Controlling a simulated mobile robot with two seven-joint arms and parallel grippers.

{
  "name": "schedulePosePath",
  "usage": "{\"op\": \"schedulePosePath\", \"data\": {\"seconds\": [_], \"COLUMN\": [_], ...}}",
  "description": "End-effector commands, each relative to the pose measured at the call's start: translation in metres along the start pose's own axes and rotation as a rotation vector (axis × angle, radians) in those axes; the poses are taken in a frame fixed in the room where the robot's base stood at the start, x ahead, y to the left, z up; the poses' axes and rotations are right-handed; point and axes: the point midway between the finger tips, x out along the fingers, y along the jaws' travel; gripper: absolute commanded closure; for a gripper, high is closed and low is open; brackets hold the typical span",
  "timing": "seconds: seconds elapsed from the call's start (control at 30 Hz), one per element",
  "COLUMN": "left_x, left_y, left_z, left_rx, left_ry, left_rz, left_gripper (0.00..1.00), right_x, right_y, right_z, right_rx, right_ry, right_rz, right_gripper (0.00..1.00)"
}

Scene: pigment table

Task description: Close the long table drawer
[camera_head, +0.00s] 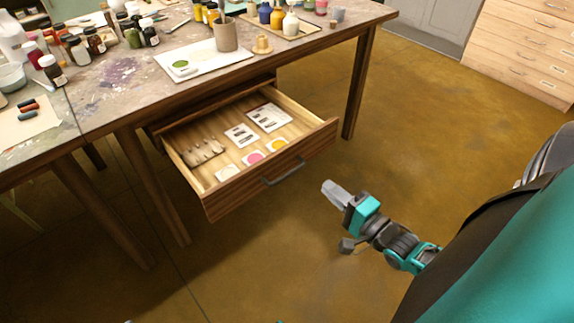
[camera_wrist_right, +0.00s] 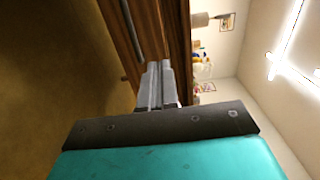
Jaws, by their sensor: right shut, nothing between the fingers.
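The long table drawer (camera_head: 258,190) is pulled out from under the paint-stained table (camera_head: 115,84). Its wooden front has a dark bar handle (camera_head: 283,173). Inside lie printed cards, colour swatches and a row of small pale items. My right gripper (camera_head: 330,190) is shut and empty, to the right of the drawer front and apart from the handle in the head view. In the right wrist view, the shut fingers (camera_wrist_right: 156,85) point toward a wooden front (camera_wrist_right: 155,30), with a dark bar (camera_wrist_right: 131,30) to their left. My left gripper is not in view.
Bottles, a brown cup (camera_head: 225,36) and a paint tray (camera_head: 290,27) stand on the tabletop. A table leg (camera_head: 358,85) stands right of the drawer. A wooden drawer cabinet (camera_head: 525,45) is at the back right. The floor (camera_head: 440,130) between is clear.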

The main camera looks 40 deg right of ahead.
Motion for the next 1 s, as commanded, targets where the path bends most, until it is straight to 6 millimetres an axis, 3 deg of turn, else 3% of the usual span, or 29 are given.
{"op": "schedulePosePath", "data": {"seconds": [0.17,0.5,0.7,1.0], "left_x": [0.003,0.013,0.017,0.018], "left_y": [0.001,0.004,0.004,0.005], "left_z": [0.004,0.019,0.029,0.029], "left_rx": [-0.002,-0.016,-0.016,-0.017], "left_ry": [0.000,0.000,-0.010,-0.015], "left_rz": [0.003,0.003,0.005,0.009], "left_gripper": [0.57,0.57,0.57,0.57], "right_x": [0.019,0.090,0.123,0.139], "right_y": [0.000,0.001,0.001,0.000], "right_z": [0.000,0.000,0.000,0.000], "right_rx": [0.002,0.001,0.001,0.001], "right_ry": [0.001,0.000,0.000,0.000], "right_rz": [-0.005,-0.006,-0.004,-0.001], "right_gripper": [1.00,1.00,1.00,1.00]}}
